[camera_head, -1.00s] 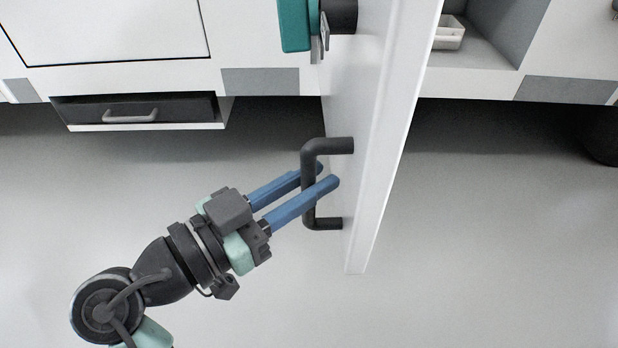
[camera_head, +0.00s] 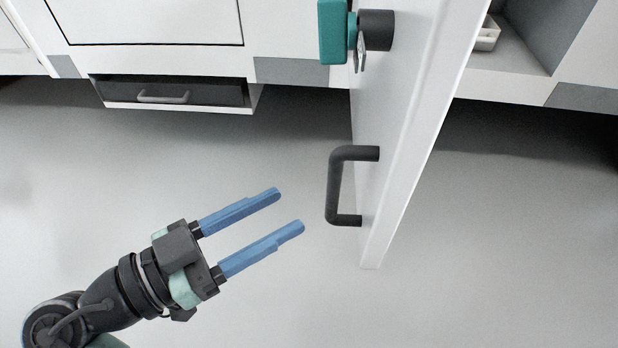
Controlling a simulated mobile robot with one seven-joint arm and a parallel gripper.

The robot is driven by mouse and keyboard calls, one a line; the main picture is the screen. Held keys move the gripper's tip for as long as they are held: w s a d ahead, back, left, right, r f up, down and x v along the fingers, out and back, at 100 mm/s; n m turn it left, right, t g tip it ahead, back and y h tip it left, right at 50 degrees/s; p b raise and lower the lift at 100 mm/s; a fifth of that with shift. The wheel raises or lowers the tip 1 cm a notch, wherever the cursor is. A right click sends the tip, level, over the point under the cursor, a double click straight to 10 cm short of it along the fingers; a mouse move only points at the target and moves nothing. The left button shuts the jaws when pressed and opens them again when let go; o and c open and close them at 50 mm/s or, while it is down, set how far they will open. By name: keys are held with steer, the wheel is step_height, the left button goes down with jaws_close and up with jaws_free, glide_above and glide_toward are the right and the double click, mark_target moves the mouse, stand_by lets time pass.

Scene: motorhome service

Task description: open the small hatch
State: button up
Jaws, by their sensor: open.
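The small hatch (camera_head: 395,130) is a white door panel that stands swung out, seen nearly edge-on right of centre. Its dark bar handle (camera_head: 335,187) is on the panel's left face, near the lower end. A dark lock cylinder (camera_head: 376,30) with a key (camera_head: 361,52) and a teal tag (camera_head: 333,32) is higher on the same face. My gripper (camera_head: 290,211) is open and empty, its two blue fingers parallel. The fingertips are to the left of the handle, apart from it and pointing toward it.
An open compartment (camera_head: 520,50) at the upper right holds a small white tray (camera_head: 487,34). A dark drawer (camera_head: 170,92) with a grey handle sits low on the white wall at the left. The grey floor (camera_head: 480,230) is clear around the panel.

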steer(key=v, duration=0.3)
steer(key=shift+s+a+p, duration=0.2)
steer(key=shift+a+p, duration=0.1)
steer(key=shift+p, duration=0.1)
steer(key=w+d+r+n+t+y+p, duration=0.2)
steer(key=w+r+n+t+y+p, duration=0.25)
steer(key=w+r, duration=0.6)
steer(key=w+d+r+n+t+y+p, duration=0.1)
steer(key=w+r+n+t+y+p, duration=0.15)
steer(key=r, duration=0.55)
steer(key=w+d+r+n+t+y+p, duration=0.1)
steer(key=w+r+t+y+p, duration=0.15)
steer(key=r, duration=0.65)
steer(key=s+d+r+n+t+y+p, duration=0.1)
steer(key=s+r+t+y+p, duration=0.2)
steer(key=r, duration=0.6)
steer(key=s+d+r+n+t+y+p, duration=0.1)
steer(key=s+r+n+t, duration=0.15)
steer(key=s+r, duration=0.5)
steer(key=s+d+r+t+y+p, duration=0.1)
steer(key=s+r+t+y+p, duration=0.15)
steer(key=r, duration=0.75)
step_height(320, 180, up, 36)
steer(key=p, duration=3.5)
steer(key=shift+w+f+t+h, duration=0.15)
steer(key=shift+w+t+h, duration=0.1)
steer(key=shift+t+h, duration=0.1)
